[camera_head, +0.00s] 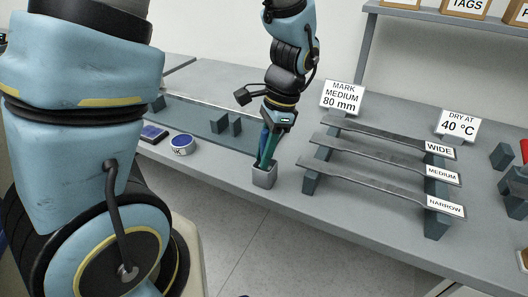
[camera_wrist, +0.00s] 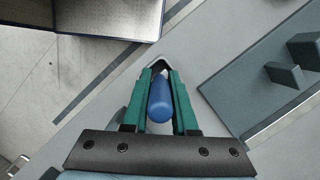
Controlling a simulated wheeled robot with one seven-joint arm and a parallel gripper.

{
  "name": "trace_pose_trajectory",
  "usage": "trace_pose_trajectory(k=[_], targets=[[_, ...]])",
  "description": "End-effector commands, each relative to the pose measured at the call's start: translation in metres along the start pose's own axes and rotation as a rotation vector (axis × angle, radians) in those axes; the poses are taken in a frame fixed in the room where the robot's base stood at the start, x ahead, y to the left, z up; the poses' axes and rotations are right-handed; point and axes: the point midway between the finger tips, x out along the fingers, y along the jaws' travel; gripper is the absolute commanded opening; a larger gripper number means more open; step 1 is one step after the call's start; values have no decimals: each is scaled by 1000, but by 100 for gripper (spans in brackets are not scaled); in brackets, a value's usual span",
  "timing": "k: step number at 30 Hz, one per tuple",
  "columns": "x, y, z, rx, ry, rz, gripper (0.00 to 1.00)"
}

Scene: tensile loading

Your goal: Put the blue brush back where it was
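The blue brush (camera_wrist: 160,100) is between the teal fingers of my gripper (camera_wrist: 159,76). Its rounded handle end faces the wrist camera, and both fingers appear to touch its sides. In the head view a strip of the blue brush (camera_head: 264,138) shows beside the fingers of my gripper (camera_head: 266,163). The fingers point down at the mouth of a small grey square cup (camera_head: 264,178) near the table's front edge. The cup's rim (camera_wrist: 146,58) also shows beyond the fingertips in the wrist view. The brush's lower end is hidden by the fingers and cup.
A rack of grey specimens (camera_head: 375,157) labelled wide, medium and narrow stands to the right. A round blue-and-white ink pot (camera_head: 182,144) and a dark blue pad (camera_head: 154,132) lie to the left. A grey plate with upright blocks (camera_head: 220,125) lies behind.

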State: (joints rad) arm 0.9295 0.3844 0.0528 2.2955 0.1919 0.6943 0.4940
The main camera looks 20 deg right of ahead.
Motion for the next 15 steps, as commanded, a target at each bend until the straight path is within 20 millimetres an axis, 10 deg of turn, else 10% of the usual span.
trace_pose_trajectory(k=[8,15], targets=[[0,0,0,0,0,0,56],[0,-1,0,-1,0,-1,56]])
